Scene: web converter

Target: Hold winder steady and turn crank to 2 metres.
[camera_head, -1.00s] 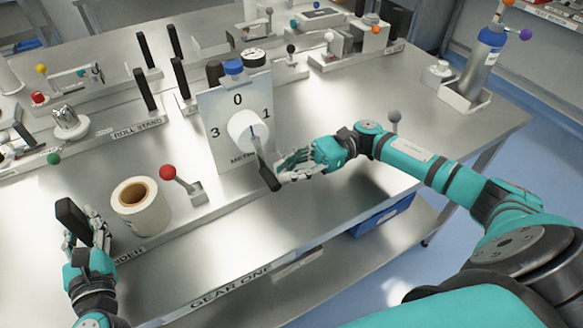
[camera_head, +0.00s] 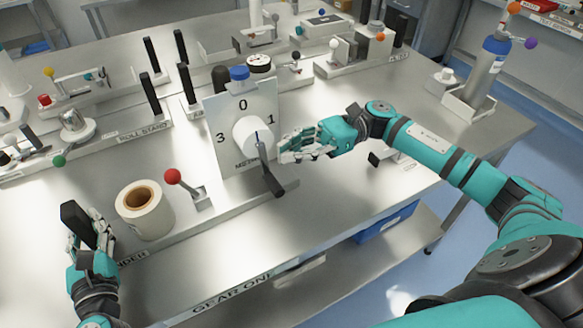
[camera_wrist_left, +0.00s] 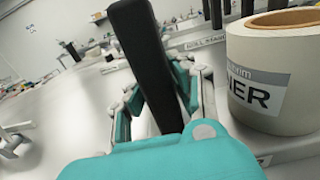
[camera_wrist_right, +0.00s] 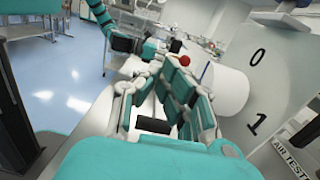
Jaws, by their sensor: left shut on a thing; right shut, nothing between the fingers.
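The winder has a pale roll (camera_head: 146,208) with a brown core and a black upright handle (camera_head: 76,222) at its left. My left gripper (camera_head: 90,232) is shut on this handle, which also shows in the left wrist view (camera_wrist_left: 150,60). A white dial panel (camera_head: 226,104) shows 0, 1 and 3; its lower part is partly hidden. On its white hub (camera_head: 246,137) sits a crank with a black grip (camera_head: 272,182), hanging downward and slightly right. My right gripper (camera_head: 284,152) is shut and empty, above and right of the grip, apart from it.
A red-knobbed lever (camera_head: 173,177) stands between the roll and the panel. Stands with black uprights (camera_head: 149,90) line the bench behind. A blue-topped bottle (camera_head: 488,65) stands at the right. The bench right of the panel is mostly clear.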

